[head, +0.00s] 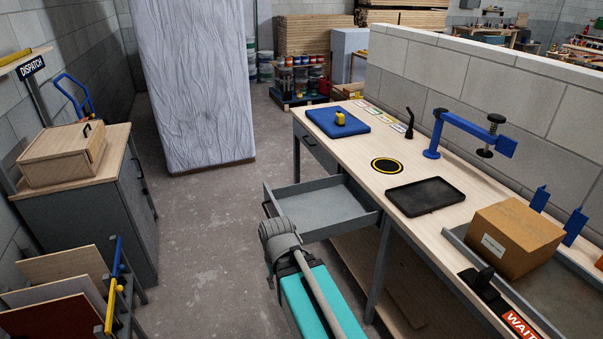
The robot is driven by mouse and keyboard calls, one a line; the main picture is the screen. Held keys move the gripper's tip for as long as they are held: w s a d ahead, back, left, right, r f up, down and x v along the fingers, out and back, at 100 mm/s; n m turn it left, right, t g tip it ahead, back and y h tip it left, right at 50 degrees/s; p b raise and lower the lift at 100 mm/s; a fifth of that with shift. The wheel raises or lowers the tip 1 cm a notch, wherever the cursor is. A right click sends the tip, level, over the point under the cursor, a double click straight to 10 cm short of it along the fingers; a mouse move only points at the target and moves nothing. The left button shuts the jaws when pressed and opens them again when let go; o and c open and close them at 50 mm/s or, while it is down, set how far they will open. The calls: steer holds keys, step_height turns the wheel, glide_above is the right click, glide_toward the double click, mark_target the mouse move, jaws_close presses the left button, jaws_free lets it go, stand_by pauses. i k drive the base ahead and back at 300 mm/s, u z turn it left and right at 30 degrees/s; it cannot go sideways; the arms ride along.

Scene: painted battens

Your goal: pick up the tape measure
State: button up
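A small yellow object with a squarish body, which looks like the tape measure (340,118), sits on a blue mat (321,125) at the far end of the workbench. It is upright, and nothing touches or covers it. Fine detail on it is too small to make out. My arm, with a teal section and grey joints, shows at the bottom centre, in front of the bench and well short of the tape measure. My gripper itself does not show.
The workbench (455,205) carries a black tray (426,196), a yellow-ringed black disc (387,166), a blue clamp (434,140), a black upright tool (409,122) and a cardboard box (515,237). An open drawer (320,207) juts out beside my arm.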

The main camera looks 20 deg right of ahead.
mark_target(339, 118)
steer(key=k, duration=1.35)
steer(key=u, duration=0.25)
steer(key=i, duration=1.1)
steer(key=u, duration=0.4)
steer(key=i, duration=1.65)
steer(key=u, duration=0.05)
